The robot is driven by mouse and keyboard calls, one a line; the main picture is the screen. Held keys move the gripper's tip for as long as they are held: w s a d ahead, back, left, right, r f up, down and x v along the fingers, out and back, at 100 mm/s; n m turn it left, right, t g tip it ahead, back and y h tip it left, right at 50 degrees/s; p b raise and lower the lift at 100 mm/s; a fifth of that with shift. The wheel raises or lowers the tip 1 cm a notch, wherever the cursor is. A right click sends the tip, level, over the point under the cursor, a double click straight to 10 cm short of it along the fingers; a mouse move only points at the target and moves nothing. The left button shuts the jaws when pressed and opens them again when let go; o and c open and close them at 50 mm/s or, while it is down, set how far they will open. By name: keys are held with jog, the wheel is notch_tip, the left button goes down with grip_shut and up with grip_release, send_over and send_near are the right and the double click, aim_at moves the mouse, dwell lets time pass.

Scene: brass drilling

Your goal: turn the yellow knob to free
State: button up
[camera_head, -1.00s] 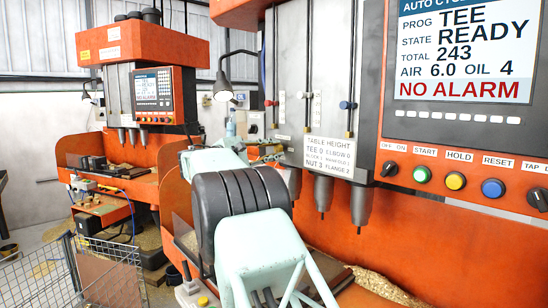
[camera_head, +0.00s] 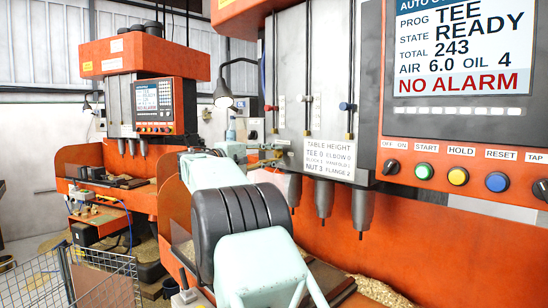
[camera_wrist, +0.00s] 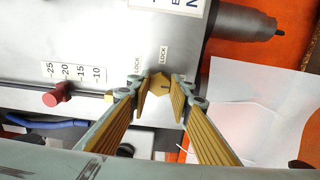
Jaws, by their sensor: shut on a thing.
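The yellow knob (camera_wrist: 159,84) shows in the wrist view as a small brass-yellow block on the grey machine face, between my fingertips. My gripper (camera_wrist: 160,94) has its ribbed yellow fingers on either side of it and is shut on it. Small labels reading LOCK stand beside the knob; the pointing direction of the knob is hard to read. In the head view my gripper (camera_head: 265,152) reaches the lower left of the near drill head, left of the table height plate (camera_head: 329,158). The knob is too small or hidden to make out there.
In the wrist view a red knob (camera_wrist: 54,97) sits left of my fingers, below a number scale (camera_wrist: 76,72). A drill spindle (camera_wrist: 248,22) juts out at upper right. In the head view the control panel (camera_head: 458,120) is at right and a wire cart (camera_head: 75,275) at lower left.

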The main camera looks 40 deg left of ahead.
jog(key=o, duration=0.8)
jog(key=shift+o, duration=0.2)
jog(key=shift+s, duration=0.15)
jog(key=s+a, duration=0.1)
jog(key=s, duration=1)
jog(key=shift+s+a, duration=0.2)
jog(key=shift+s, duration=0.1)
